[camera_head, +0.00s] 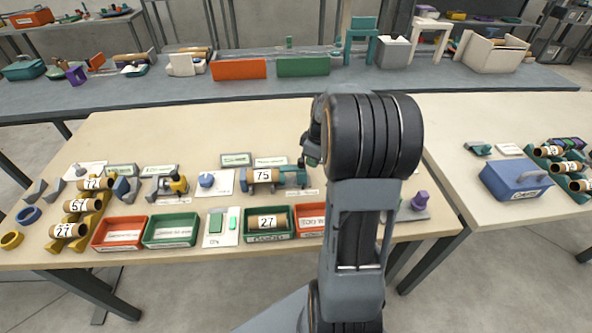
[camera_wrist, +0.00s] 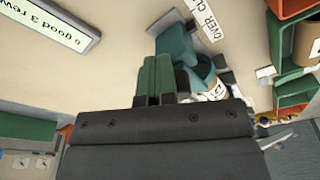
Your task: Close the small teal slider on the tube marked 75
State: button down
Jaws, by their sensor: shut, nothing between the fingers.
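The tube marked 75 (camera_head: 263,176) lies across a teal holder (camera_head: 292,176) in the middle of the table. In the wrist view, part of a tube (camera_wrist: 216,90) with a white label shows beside teal parts (camera_wrist: 177,45), its number not readable. The small teal slider cannot be told apart surely from the other teal parts. My gripper (camera_wrist: 157,62) is shut and empty, its green fingers together, close to the teal parts; contact cannot be judged. In the head view the gripper (camera_head: 311,160) is mostly hidden by my arm, just right of and above the holder.
Red and green bins stand along the front, including a green bin (camera_head: 250,233) holding tube 27 (camera_head: 267,222). A rack of tubes (camera_head: 88,205) stands at the left. A blue lidded box (camera_head: 516,180) is on the right table. My arm hides the table's right part.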

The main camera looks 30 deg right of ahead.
jog(key=shift+d, duration=0.2)
jog(key=shift+s+d, duration=0.2)
jog(key=shift+d, duration=0.15)
notch_tip(320, 180, up, 7)
jog(key=p, duration=0.5)
dwell(0.5)
dwell(0.4)
